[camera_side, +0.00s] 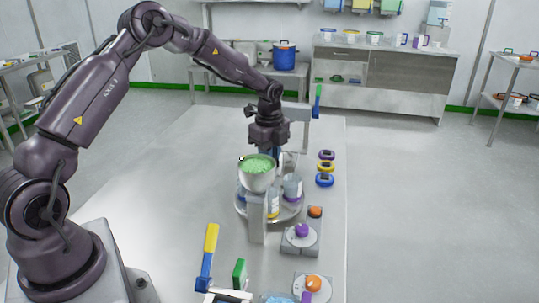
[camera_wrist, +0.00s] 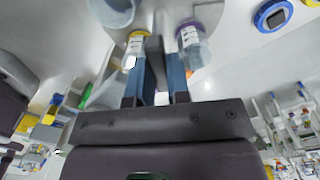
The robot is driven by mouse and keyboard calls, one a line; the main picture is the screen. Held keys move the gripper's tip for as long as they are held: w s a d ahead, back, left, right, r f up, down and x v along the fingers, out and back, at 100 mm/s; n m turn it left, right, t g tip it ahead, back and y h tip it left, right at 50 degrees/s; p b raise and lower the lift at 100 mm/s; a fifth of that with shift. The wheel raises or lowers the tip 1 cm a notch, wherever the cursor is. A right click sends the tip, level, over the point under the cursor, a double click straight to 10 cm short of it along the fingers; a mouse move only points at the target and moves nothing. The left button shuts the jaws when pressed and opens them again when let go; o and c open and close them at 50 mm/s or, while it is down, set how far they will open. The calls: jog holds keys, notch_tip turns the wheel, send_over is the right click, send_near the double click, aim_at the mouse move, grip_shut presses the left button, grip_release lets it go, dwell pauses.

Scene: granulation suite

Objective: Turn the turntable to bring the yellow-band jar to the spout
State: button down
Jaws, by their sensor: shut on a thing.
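The round turntable (camera_side: 292,214) stands on the bench, carrying clear jars. The yellow-band jar (camera_side: 273,207) is at its near side, partly hidden by the hopper's grey post. A purple-band jar (camera_side: 292,187) is to its right, and a blue-band jar (camera_side: 241,197) shows at the left. The hopper (camera_side: 257,180), full of green granules, stands over the near side; its spout is hidden. My gripper (camera_side: 270,158) points down behind the hopper. In the wrist view my gripper (camera_wrist: 157,58) is shut on a grey upright piece between the yellow-band jar (camera_wrist: 137,48) and purple-band jar (camera_wrist: 191,40).
Purple, yellow and blue round devices (camera_side: 325,167) lie right of the turntable. Plates with a purple knob (camera_side: 302,230) and an orange knob (camera_side: 313,283) lie nearer. A yellow-and-blue handle (camera_side: 209,250) stands at front left. The bench's left middle is bare.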

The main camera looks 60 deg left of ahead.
jog(key=shift+r+m, duration=0.1)
jog(key=shift+m, duration=1)
jog(key=c, duration=1.1)
grip_release()
notch_tip(320, 180, up, 13)
jog(key=shift+f, duration=0.1)
